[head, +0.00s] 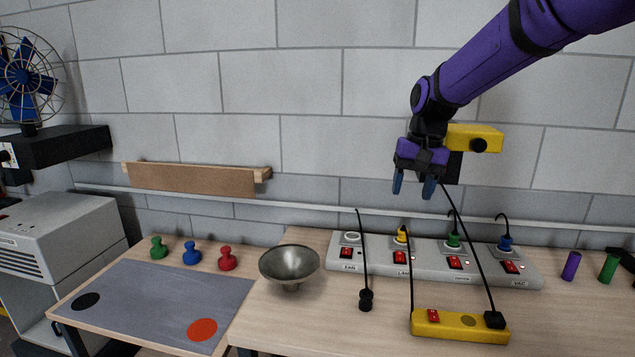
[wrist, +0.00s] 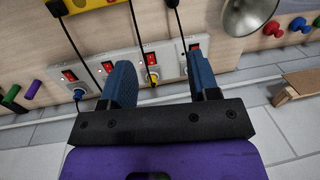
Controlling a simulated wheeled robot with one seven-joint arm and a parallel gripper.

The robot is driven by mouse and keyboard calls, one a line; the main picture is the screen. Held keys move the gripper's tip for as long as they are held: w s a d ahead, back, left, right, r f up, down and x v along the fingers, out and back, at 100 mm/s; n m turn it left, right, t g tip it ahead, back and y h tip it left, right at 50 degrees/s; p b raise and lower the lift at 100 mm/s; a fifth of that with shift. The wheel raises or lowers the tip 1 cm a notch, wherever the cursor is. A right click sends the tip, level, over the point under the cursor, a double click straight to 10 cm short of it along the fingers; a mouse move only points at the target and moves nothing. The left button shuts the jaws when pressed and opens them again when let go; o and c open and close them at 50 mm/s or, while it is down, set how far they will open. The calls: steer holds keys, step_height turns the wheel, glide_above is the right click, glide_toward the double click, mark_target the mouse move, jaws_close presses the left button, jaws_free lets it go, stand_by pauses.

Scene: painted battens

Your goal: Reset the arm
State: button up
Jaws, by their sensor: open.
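My purple arm reaches in from the upper right in the head view. My gripper (head: 414,190) hangs above the back of the table, fingers pointing down, open and empty. In the wrist view my gripper's two blue fingers (wrist: 165,75) stand apart with nothing between them. Below it lies a grey power strip (head: 430,261) with red switches, seen also in the wrist view (wrist: 120,66). The gripper is clear of the strip and its cords.
A yellow box (head: 460,325) with a red switch lies at the front. A metal bowl (head: 289,263) stands left of the strip. Red (head: 228,258), blue (head: 192,253) and green (head: 158,248) pegs stand by a grey mat (head: 150,300). A fan (head: 25,75) stands far left.

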steer(key=s+d+r+t, duration=0.1)
steer(key=s+d, duration=0.2)
steer(key=s, duration=0.7)
steer(key=s+d+r+n+t+h, duration=0.1)
steer(key=s+d, duration=0.3)
steer(key=s, duration=0.7)
steer(key=s+d+r+t, duration=0.2)
steer(key=s+d+t, duration=0.1)
steer(key=s, duration=0.7)
steer(key=shift+s+d+n+h, duration=0.15)
steer(key=shift+d+n+h, duration=0.15)
steer(key=shift+d, duration=0.15)
